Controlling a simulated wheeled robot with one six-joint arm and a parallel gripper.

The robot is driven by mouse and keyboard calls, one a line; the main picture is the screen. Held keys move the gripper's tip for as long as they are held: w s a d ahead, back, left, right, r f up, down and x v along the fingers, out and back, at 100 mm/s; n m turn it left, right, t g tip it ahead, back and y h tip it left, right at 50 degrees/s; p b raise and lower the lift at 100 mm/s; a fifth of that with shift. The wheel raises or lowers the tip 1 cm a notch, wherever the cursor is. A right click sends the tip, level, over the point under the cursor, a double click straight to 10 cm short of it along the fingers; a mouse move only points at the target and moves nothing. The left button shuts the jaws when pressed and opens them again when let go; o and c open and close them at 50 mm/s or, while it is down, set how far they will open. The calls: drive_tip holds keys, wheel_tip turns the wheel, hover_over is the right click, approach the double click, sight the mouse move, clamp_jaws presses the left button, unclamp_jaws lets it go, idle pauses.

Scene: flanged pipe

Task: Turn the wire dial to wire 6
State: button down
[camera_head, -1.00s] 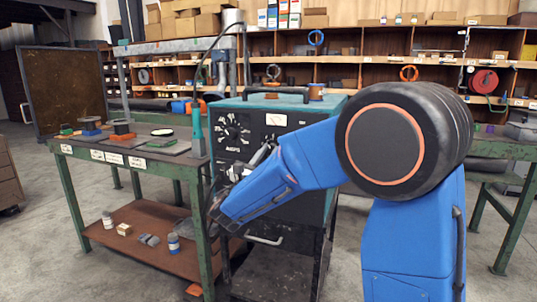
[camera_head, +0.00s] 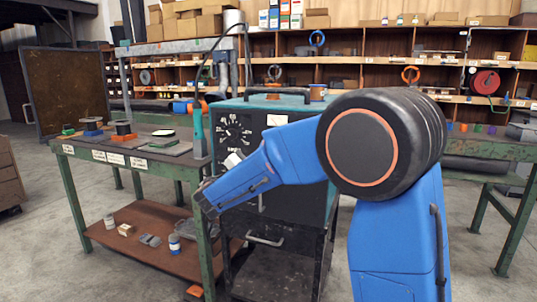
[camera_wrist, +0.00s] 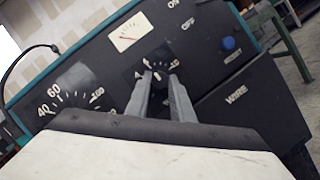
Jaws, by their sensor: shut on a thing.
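The wire dial (camera_wrist: 157,71) is a small dark knob with white numbers around it on a black welder panel (camera_wrist: 209,67). In the wrist view my gripper (camera_wrist: 160,78) reaches to it, one finger on each side, and is shut on the knob. The fingers and wrist body hide its lower part and some of its numbers, so I cannot read its setting. In the head view the welder (camera_head: 322,205) is a teal and black box, and my blue arm covers the wire dial and the fingertips.
A larger numbered amps dial (camera_wrist: 75,92) is left of the wire dial; it also shows in the head view (camera_head: 233,132). A meter (camera_wrist: 130,32) and a blue reset button (camera_wrist: 228,43) are on the panel. A green bench (camera_head: 186,172) stands close at left.

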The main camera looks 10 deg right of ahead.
idle(0.4)
drive_tip(key=c, duration=1.5)
unclamp_jaws()
drive_tip(key=shift+c, duration=0.2)
drive_tip(key=v, duration=1.7)
drive_tip(key=shift+a, duration=0.2)
drive_tip(key=shift+s, duration=0.1)
